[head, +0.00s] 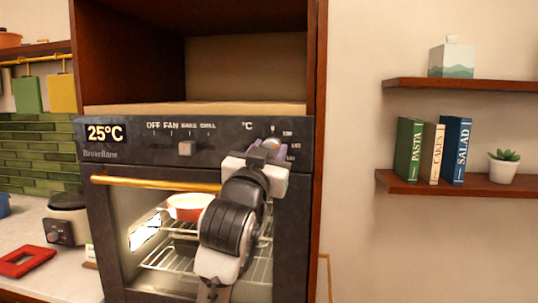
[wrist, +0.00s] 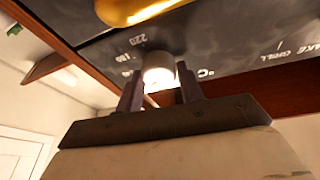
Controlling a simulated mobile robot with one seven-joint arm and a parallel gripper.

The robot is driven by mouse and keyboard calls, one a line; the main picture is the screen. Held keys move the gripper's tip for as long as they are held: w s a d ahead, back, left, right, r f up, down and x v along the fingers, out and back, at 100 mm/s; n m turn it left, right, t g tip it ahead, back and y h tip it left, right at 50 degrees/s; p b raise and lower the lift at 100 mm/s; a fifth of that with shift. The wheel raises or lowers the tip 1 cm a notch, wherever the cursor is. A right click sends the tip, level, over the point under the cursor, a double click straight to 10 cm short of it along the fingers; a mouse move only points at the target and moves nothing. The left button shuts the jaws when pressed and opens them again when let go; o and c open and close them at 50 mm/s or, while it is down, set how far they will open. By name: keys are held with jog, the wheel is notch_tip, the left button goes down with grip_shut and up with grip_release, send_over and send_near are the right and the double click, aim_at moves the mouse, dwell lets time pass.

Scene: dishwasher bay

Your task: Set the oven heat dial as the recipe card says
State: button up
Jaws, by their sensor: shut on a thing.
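The oven (head: 130,167) has a dark front panel with a display (head: 105,133) reading 25°C. The heat dial (head: 271,143) is a pale knob at the panel's right, under the °C mark, largely hidden by my gripper (head: 264,153). In the wrist view the dial (wrist: 158,68) sits between the two fingers of my gripper (wrist: 160,88), which is shut on it. Marks such as 220 and 180 show around the dial there. Its pointer cannot be made out. The function knob (head: 186,148) stands left on the panel, under the OFF, FAN, BAKE, GRILL labels. No recipe card can be read.
A brass handle (head: 155,182) crosses the oven door below the panel. A red-and-white dish (head: 187,205) sits on a rack inside. Books (head: 432,152) and a plant (head: 503,168) stand on the right shelf. A slow cooker (head: 66,222) and red frame (head: 25,262) are on the left counter.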

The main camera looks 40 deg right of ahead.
jog(key=m+g, duration=0.1)
jog(key=m, duration=0.2)
jog(key=m+g, duration=0.2)
jog(key=m, duration=0.2)
jog(key=shift+r+h, duration=0.1)
jog(key=shift+h, duration=0.2)
jog(key=shift+m, duration=0.4)
jog(key=o, duration=1)
jog(key=shift+s+a+b, duration=0.15)
jog(key=shift+a+b, duration=0.25)
jog(key=shift+a, duration=0.1)
jog(key=b+v, duration=0.4)
jog(key=v, duration=0.9)
jog(key=shift+b, duration=0.3)
